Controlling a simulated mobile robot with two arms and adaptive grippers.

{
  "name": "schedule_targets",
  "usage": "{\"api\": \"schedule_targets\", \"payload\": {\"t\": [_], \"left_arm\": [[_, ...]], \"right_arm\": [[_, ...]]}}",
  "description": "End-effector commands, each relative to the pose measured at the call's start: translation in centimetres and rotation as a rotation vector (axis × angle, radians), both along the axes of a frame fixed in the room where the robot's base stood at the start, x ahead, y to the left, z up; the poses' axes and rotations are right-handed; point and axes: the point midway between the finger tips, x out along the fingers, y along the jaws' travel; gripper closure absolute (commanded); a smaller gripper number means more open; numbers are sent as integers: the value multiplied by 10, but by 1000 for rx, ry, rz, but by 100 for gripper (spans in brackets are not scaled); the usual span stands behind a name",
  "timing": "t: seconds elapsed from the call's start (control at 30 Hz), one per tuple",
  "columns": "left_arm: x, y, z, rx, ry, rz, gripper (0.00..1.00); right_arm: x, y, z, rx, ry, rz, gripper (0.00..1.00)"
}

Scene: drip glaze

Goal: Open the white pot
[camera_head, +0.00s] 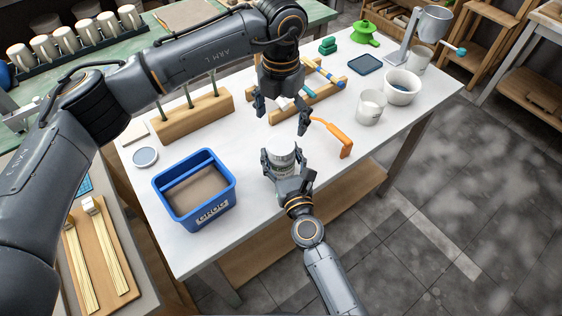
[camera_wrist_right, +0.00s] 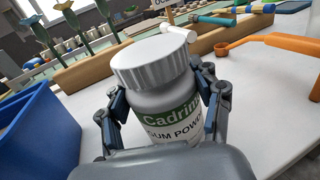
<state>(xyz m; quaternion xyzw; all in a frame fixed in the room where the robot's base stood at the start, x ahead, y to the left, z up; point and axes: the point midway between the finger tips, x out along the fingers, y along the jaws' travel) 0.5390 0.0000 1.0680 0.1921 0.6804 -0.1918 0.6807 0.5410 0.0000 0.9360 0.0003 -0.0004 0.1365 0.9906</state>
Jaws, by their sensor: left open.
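The white pot (camera_head: 281,147) stands near the front middle of the white table, with a white ribbed cap (camera_wrist_right: 151,60) seated on top. Its green and white label (camera_wrist_right: 178,122) faces the right wrist camera. My right gripper (camera_head: 284,162) has its fingers around the pot's body from the near side, one on each side, seemingly touching it. The fingers also show in the right wrist view (camera_wrist_right: 162,105). My left gripper (camera_head: 281,121) is open and empty, pointing down just above and behind the cap, apart from it.
A blue GROG bin (camera_head: 207,212) stands left of the pot. An orange scoop (camera_head: 335,137) lies to its right. A wooden tool rack (camera_head: 320,100) and a wooden block (camera_head: 190,117) are behind. A white cup (camera_head: 370,107) and bowl (camera_head: 402,86) stand right. The front right tabletop is clear.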

Motion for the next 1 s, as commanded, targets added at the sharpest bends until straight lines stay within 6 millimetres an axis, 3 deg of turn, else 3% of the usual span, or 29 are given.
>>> {"api": "schedule_targets", "payload": {"t": [0.03, 0.27, 0.43, 0.57, 1.0], "left_arm": [[0, 0, 0, 0, 0, 0, 14], [0, 0, 0, 0, 0, 0, 14], [0, 0, 0, 0, 0, -70, 14], [0, 0, 0, 0, 0, -260, 14], [1, 0, 0, 2, 0, -1268, 14]], "right_arm": [[0, 0, 0, 0, 0, 0, 54], [0, 0, 0, 0, 0, 0, 100], [0, 0, -1, 0, 1, 0, 100], [0, 0, -1, -1, 1, 0, 100], [0, 0, -1, -2, 2, 0, 100]]}}
